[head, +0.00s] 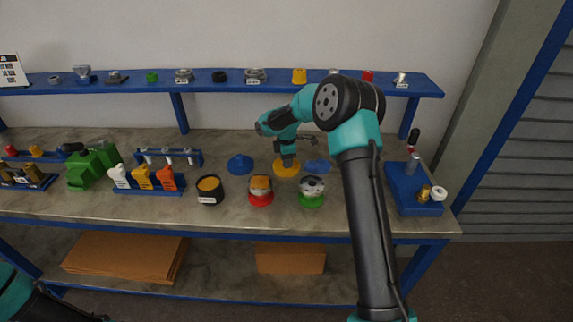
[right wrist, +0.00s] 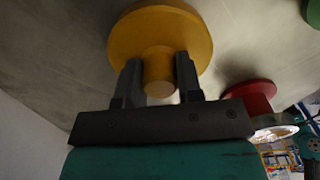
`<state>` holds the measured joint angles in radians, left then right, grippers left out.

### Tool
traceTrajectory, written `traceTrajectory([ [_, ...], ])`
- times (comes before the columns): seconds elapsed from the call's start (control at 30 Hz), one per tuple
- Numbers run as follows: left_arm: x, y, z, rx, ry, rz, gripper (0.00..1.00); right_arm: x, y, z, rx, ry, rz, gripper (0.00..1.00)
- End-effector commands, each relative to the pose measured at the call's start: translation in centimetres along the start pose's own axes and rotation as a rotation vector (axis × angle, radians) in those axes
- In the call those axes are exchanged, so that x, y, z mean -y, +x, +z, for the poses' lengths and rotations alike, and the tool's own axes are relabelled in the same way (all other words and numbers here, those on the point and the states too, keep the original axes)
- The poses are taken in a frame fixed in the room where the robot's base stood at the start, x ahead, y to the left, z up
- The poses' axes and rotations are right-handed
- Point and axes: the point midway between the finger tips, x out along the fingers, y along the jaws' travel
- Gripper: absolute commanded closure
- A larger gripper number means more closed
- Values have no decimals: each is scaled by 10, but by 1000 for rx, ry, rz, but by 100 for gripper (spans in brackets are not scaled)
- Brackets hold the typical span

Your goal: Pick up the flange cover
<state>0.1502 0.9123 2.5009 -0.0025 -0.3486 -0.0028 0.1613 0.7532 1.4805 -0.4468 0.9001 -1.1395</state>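The yellow flange cover (head: 284,169), a round disc with a central knob, lies on the bench in the head view, and it fills the top middle of the right wrist view (right wrist: 160,30). My right gripper (head: 289,160) is over it. In the right wrist view its two fingers (right wrist: 160,75) stand on either side of the knob, with no clear gap. The cover still appears to be at bench level. My left arm shows only at the lower left corner of the head view; its gripper is out of view.
Blue covers (head: 240,163) lie left and right of the yellow one. In front stand a black pot (head: 209,198), a red-based vessel (head: 261,198) and a green-based vessel (head: 312,201). A blue shelf (head: 215,87) with small parts runs behind. A blue block (head: 405,190) stands at right.

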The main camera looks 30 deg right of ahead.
Motion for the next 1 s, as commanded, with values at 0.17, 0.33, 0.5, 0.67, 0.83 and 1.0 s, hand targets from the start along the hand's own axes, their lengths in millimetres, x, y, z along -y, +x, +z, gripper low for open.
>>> traceTrajectory([
  [0.17,0,0,0,0,0,0,57,0,0,0,0,0,0,84],
  [0.33,0,0,0,0,0,0,57,0,0,0,0,0,0,91],
  [0.5,0,0,0,0,0,0,57,0,-2,0,0,0,1,91],
  [0.67,0,0,0,0,0,0,57,0,-15,0,0,0,2,91],
  [0.83,0,0,0,0,0,0,57,-1,-42,0,-1,1,4,91],
  [1.0,0,0,0,0,0,0,57,0,-73,0,0,0,3,91],
])
